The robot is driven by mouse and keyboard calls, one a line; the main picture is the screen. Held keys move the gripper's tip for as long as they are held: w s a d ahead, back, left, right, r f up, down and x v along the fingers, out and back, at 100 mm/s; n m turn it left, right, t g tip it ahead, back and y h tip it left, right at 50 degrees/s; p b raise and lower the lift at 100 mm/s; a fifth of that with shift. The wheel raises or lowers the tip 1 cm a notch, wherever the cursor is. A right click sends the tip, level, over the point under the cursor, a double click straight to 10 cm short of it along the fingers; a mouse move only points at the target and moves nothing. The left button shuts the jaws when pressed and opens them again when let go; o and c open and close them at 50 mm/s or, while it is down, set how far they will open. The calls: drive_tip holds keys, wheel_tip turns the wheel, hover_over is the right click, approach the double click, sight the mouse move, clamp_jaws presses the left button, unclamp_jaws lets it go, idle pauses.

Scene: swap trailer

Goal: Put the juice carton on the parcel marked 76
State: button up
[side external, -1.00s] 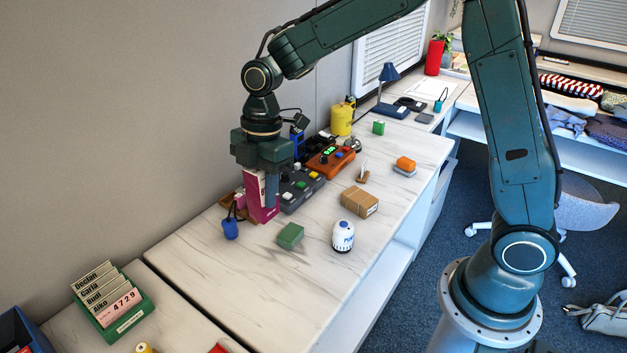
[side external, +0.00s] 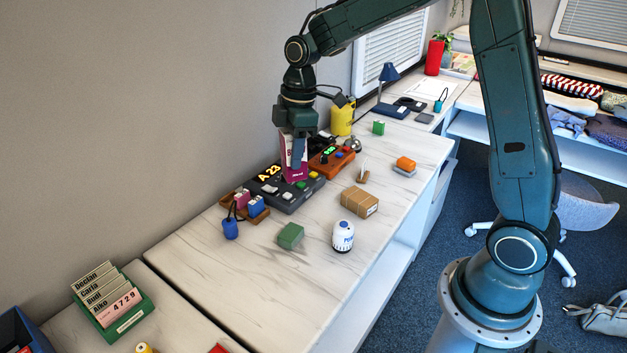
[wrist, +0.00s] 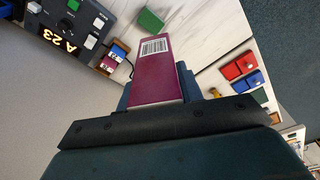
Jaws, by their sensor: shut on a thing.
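My gripper (side external: 298,152) is shut on the juice carton (side external: 294,174), a tall magenta and white box held upright. It hangs in front of or above the dark grey console; I cannot tell the exact gap. In the wrist view the carton (wrist: 155,72) shows its magenta side and a barcode, between the jaws. A brown cardboard parcel (side external: 360,202) lies on the white table, right of and nearer than the carton. No number on it is legible, so I cannot tell whether it reads 76.
The dark console (side external: 285,196) displays A 23. An orange device (side external: 330,160) stands beside it. A wooden tray (side external: 262,216) with small blocks, a green box (side external: 290,236) and a white canister (side external: 343,237) stand nearer.

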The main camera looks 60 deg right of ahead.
drive_tip(key=s+d+r+m, duration=0.2)
drive_tip(key=d+m, duration=0.5)
drive_tip(key=d, duration=0.6)
drive_tip(key=r+m+t+h, duration=0.1)
drive_tip(key=m, duration=0.4)
hover_over(359, 195)
wheel_tip(359, 195, down, 16)
drive_tip(key=shift+r, duration=0.2)
drive_tip(key=shift+s+a+f, duration=0.1)
drive_tip(key=shift+f, duration=2)
drive_tip(key=shift+f, duration=0.1)
drive_tip(key=o, duration=1.1)
